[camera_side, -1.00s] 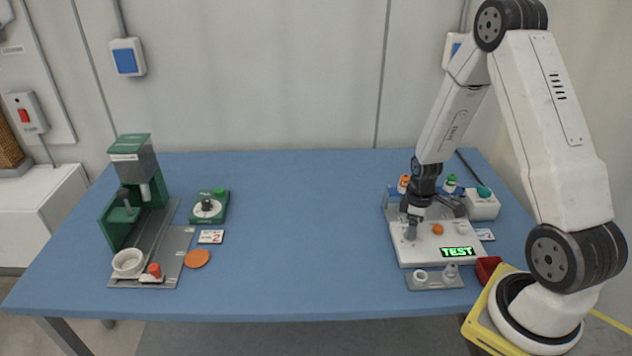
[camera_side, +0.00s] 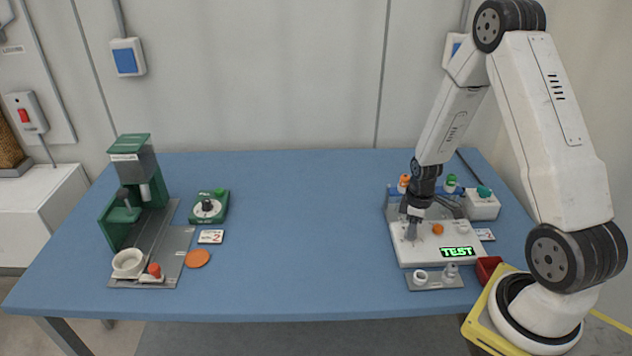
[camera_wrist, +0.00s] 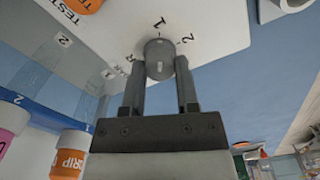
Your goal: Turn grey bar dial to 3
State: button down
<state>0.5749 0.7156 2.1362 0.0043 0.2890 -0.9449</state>
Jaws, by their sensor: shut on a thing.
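The grey bar dial (camera_wrist: 159,60) stands on the white panel of the test unit (camera_wrist: 215,35), with the numbers 1 and 2 printed beside it in the wrist view. My gripper (camera_wrist: 161,72) is shut on the dial, one finger on each side of it. In the side view, my gripper (camera_side: 412,230) points down at the left part of the white test unit (camera_side: 410,256). A green TEST display (camera_side: 458,252) glows at its front. The dial's pointer and the number 3 cannot be made out.
An orange button (camera_side: 438,230) sits right of my gripper. Orange-capped (camera_side: 404,183) and green-capped (camera_side: 450,182) bottles stand behind the unit. A small grey tray (camera_side: 435,281) lies in front, with a red bin (camera_side: 487,268) to its right. The middle of the blue table (camera_side: 310,230) is clear.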

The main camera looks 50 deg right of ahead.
jog(key=shift+m, duration=0.4)
jog(key=m, duration=2.3)
jog(key=shift+c, duration=1.8)
grip_release()
